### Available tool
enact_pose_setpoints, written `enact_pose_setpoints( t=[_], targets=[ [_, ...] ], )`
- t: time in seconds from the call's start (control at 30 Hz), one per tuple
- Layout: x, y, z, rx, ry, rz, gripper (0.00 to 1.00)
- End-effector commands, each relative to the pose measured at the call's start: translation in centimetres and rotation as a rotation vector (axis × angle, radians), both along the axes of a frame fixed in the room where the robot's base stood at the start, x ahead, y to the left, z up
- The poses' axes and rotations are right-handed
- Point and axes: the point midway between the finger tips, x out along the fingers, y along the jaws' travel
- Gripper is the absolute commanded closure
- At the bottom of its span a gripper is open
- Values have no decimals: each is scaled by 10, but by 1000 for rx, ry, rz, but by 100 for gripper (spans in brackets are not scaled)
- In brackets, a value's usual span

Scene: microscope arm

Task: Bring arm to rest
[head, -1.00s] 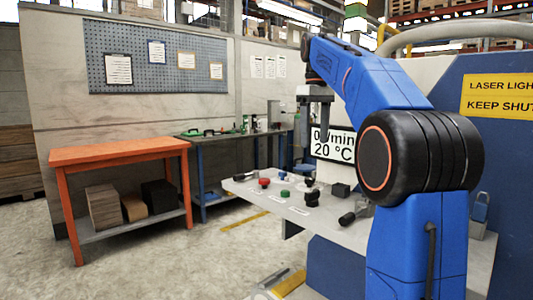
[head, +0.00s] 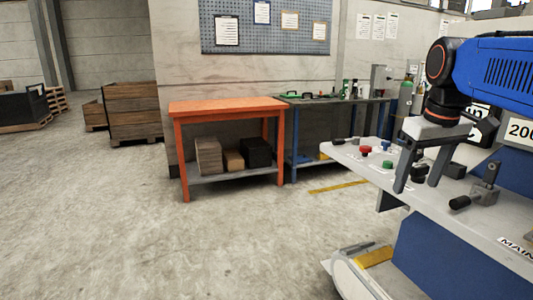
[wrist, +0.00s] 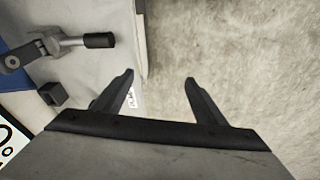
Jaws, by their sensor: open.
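My gripper (head: 418,172) points down over the left part of a grey control panel in the head view, at the end of my blue arm. Its two dark fingers stand apart with nothing between them. In the wrist view my gripper (wrist: 160,78) is also open and empty. Its fingers show against the panel's edge and the concrete floor. I cannot tell how high the fingertips are above the panel.
The control panel (head: 462,222) carries a red knob (head: 365,150), a green knob (head: 387,164) and a black-handled lever (head: 475,192). An orange table (head: 228,105) and a blue workbench (head: 335,100) stand behind.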

Motion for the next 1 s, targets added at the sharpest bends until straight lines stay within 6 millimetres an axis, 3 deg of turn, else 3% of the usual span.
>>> enact_pose_setpoints(
  t=[0.4, 0.6, 0.8, 1.0],
  targets=[
    [-100, 38, -133, 41, -126, -96, 34],
    [-137, 47, -193, 67, -174, -132, 34],
    [-152, 51, -221, 81, -196, -152, 34],
    [-154, 51, -224, 83, -198, -155, 34]
  ],
)
